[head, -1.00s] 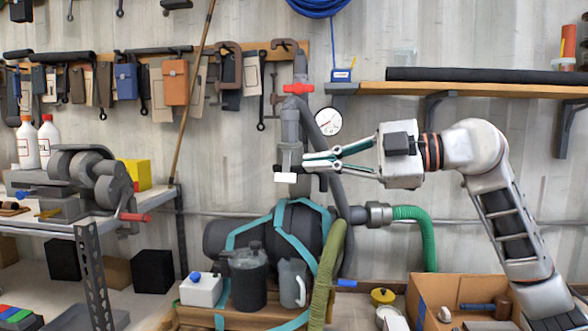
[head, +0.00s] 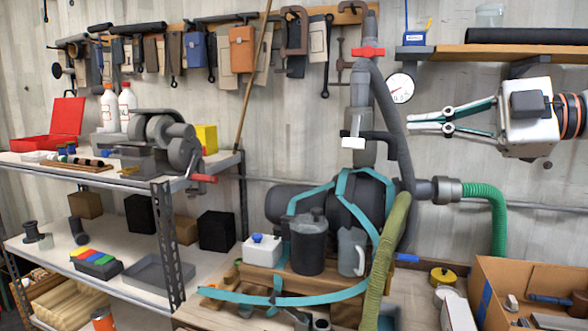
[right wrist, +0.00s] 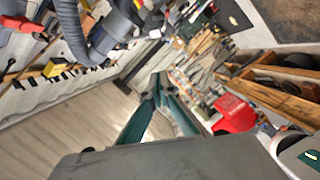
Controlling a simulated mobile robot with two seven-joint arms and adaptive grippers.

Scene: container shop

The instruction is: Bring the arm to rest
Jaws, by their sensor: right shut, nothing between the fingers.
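My right gripper (head: 415,125) comes in from the right in the head view. Its teal-lined fingers point left and meet at the tips with nothing between them. It hangs in the air just right of the grey hose, below the round gauge (head: 399,88). In the right wrist view the teal fingers (right wrist: 155,85) also converge, with nothing held. The rest of the right arm is cut off by the head view's right edge. My left gripper is in neither view.
A grey pipe with a red valve (head: 367,52) stands left of the gripper. A wooden shelf (head: 470,50) is above it. A green hose (head: 490,210) and cardboard box (head: 490,275) are below. A metal workbench (head: 125,182) stands at left.

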